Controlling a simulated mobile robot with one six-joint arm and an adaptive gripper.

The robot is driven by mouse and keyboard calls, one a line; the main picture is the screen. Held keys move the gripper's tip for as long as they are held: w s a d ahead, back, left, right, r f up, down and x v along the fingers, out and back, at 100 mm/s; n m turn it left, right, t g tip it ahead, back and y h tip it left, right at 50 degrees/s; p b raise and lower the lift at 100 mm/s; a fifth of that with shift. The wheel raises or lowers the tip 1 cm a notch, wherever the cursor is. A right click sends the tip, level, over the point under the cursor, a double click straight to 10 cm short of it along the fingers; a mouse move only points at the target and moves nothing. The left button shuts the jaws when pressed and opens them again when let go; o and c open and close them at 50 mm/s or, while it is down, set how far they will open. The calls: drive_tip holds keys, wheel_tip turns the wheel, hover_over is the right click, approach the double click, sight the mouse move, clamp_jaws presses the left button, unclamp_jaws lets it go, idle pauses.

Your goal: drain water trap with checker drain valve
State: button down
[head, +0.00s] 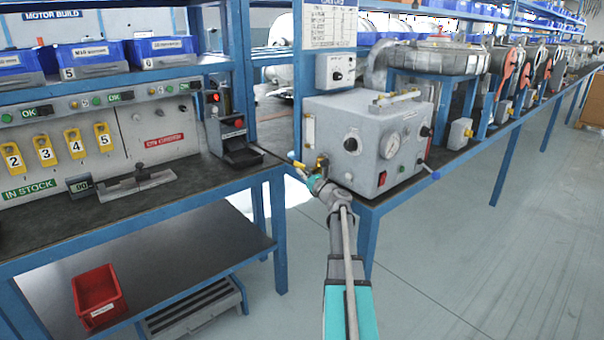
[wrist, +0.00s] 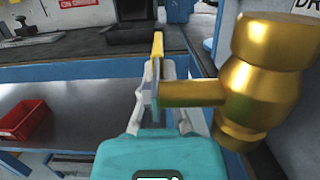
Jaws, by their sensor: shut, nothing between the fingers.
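The checker (head: 368,140) is a grey box with a dial gauge and knobs on the bench corner. Its brass drain valve (head: 321,163) sticks out low on the left side, with a yellow lever (head: 299,165). In the wrist view the brass valve body (wrist: 262,85) fills the right, and the yellow lever (wrist: 158,48) stands upright just beyond my fingertips. My gripper (head: 314,181) is at the valve, its fingers (wrist: 157,88) shut and empty beside the brass stem. I cannot tell whether they touch the lever. I cannot make out the water trap clearly.
The left bench (head: 150,208) holds a black cradle (head: 238,150) and a small grey fixture (head: 136,184). A red bin (head: 98,296) sits on the lower shelf. The floor to the right is clear.

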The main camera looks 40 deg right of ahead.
drive_tip(key=shift+f, duration=0.1)
drive_tip(key=s+f+b, duration=0.6)
drive_tip(key=s, duration=0.3)
drive_tip(key=shift+s+f+b, duration=0.15)
drive_tip(key=shift+s+b, duration=0.15)
drive_tip(key=shift+s, duration=0.05)
idle(0.7)
drive_tip(key=w+a+f+n+g+y, duration=0.1)
drive_tip(key=a+f+n+g+y, duration=0.2)
drive_tip(key=a+n, duration=0.5)
drive_tip(key=w+a+f+n+g+y+p, duration=0.15)
drive_tip(key=a+f+n+g, duration=0.25)
drive_tip(key=a, duration=0.9)
drive_tip(key=w+a+f+n+g+y+b, duration=0.1)
drive_tip(key=w+a+f+n+g+y, duration=0.2)
drive_tip(key=a+n, duration=0.5)
drive_tip(key=s+a+f+n+g+h+p, duration=0.1)
drive_tip(key=s+a+f+n+g+h, duration=0.35)
drive_tip(key=s+a+n, duration=0.4)
drive_tip(key=s+a+f+n+g+h+p, duration=0.1)
drive_tip(key=s+a+f+n+g+h, duration=0.2)
drive_tip(key=s+a+f+n+g, duration=0.55)
wheel_tip(320, 180, up, 41)
drive_tip(key=w+a+m+t+p, duration=0.1)
drive_tip(key=a+t+p, duration=0.1)
drive_tip(key=p, duration=3.5)
drive_tip(key=shift+t+p, duration=0.4)
